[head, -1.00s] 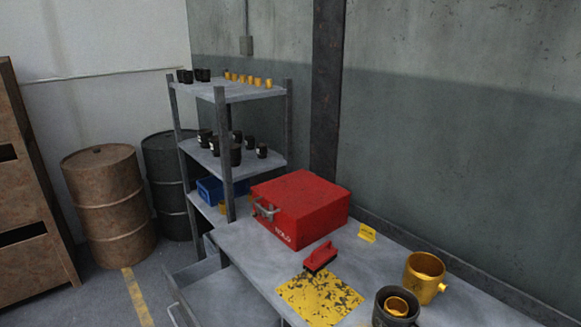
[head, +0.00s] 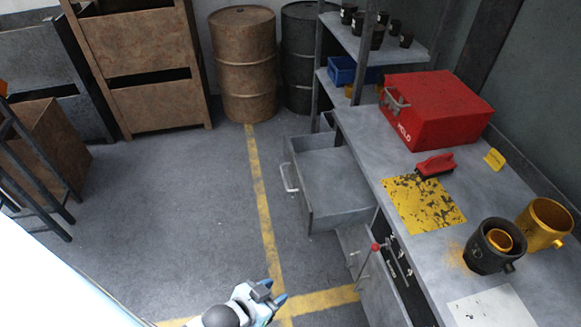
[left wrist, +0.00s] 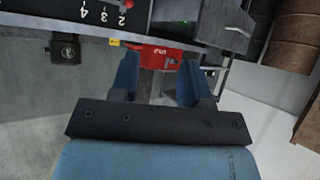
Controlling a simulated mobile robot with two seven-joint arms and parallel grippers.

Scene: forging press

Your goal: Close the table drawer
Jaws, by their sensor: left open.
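The table drawer (head: 338,182) is grey metal and stands pulled out from the left side of the workbench (head: 372,150). Its inside looks empty. Its pale bar handle (head: 289,178) is on the front panel, facing left. My left gripper (head: 275,292) is low in the head view, below and slightly left of the drawer, apart from it. In the left wrist view, its two blue fingers (left wrist: 160,72) are spread with nothing between them. A grey drawer-like part with a handle (left wrist: 236,22) shows at the upper right there. My right gripper is not seen.
A red-knobbed lever (head: 369,256) stands below the drawer. Barrels (head: 243,70) stand behind. The floor left of the drawer is clear.

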